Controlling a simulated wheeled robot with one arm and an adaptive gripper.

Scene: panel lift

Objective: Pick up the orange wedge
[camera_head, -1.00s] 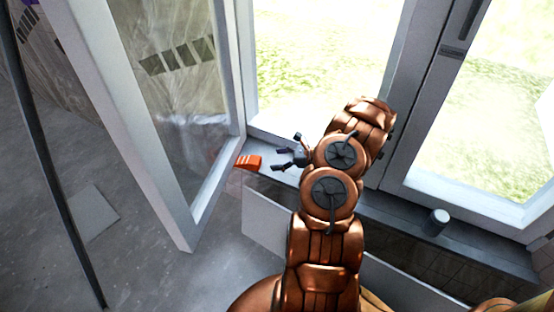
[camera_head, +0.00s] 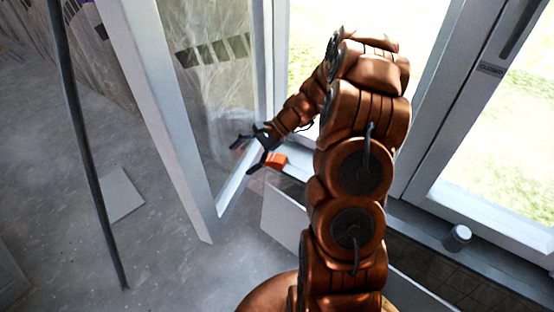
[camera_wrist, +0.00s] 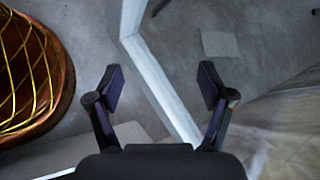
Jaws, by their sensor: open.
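The orange wedge (camera_head: 275,160) lies on the window sill beside the lower edge of the open window sash, in the head view. My gripper (camera_head: 243,156) is just to the left of the wedge in that view, open and empty, with its fingers pointing down and left. The gripper covers part of the wedge's left side. In the wrist view my two dark fingers (camera_wrist: 160,88) are spread wide apart with the sash frame and floor between them. The wedge does not show in the wrist view.
The open window sash (camera_head: 160,110) with its white frame stands to the left of my gripper. A grey cylinder (camera_head: 457,237) stands on the sill (camera_head: 420,219) at the right. A thin dark pole (camera_head: 85,150) and a flat grey slab (camera_head: 120,195) are at the left, with bare floor around them.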

